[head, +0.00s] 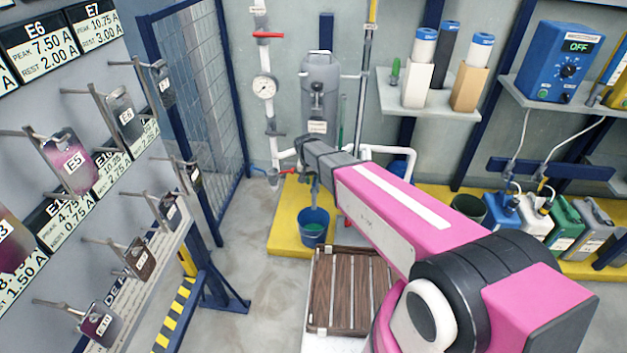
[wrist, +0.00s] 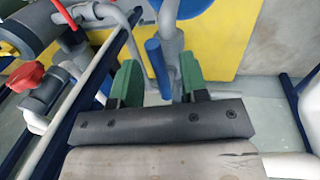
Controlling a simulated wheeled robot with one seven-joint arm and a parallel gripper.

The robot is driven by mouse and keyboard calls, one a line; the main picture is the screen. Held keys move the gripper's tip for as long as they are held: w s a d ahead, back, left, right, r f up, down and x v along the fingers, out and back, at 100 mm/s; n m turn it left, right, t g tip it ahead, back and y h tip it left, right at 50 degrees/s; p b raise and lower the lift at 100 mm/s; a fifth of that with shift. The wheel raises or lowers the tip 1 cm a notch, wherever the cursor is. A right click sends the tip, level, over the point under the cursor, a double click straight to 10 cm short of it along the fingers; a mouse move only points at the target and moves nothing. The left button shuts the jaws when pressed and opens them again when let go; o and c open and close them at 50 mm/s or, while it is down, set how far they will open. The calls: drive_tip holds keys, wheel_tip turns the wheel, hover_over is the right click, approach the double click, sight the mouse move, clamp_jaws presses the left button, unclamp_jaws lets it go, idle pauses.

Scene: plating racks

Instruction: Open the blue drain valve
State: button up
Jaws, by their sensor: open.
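My gripper reaches away from me towards the pipework by the back wall; its tips are mostly hidden behind my pink arm in the head view. In the wrist view my gripper (wrist: 158,82) is open, with its two green fingers apart. A blue bar (wrist: 156,62), which looks like the lever of the blue drain valve, stands beside a grey pipe (wrist: 169,50) between and beyond the fingers. I cannot tell whether either finger touches it. In the head view the valve is not clearly visible near my gripper.
A blue bucket (head: 313,226) with green inside stands on the yellow platform (head: 285,240). A wooden slatted grate (head: 343,290) lies in front. A red-handled valve (wrist: 26,76) and a diagonal rail (wrist: 82,92) are left of my fingers. A mesh panel (head: 200,110) stands left.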

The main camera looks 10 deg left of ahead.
wheel_tip(320, 180, up, 10)
drive_tip(key=a, duration=0.2)
drive_tip(key=shift+r, duration=0.2)
idle(0.4)
drive_tip(key=s+d, duration=0.5)
drive_tip(key=d, duration=0.5)
drive_tip(key=s+d+y, duration=0.1)
drive_tip(key=s+d, duration=0.4)
drive_tip(key=d, duration=0.5)
drive_tip(key=s+d+y, duration=0.1)
drive_tip(key=s+d, duration=0.5)
drive_tip(key=d, duration=0.5)
drive_tip(key=shift+r, duration=0.35)
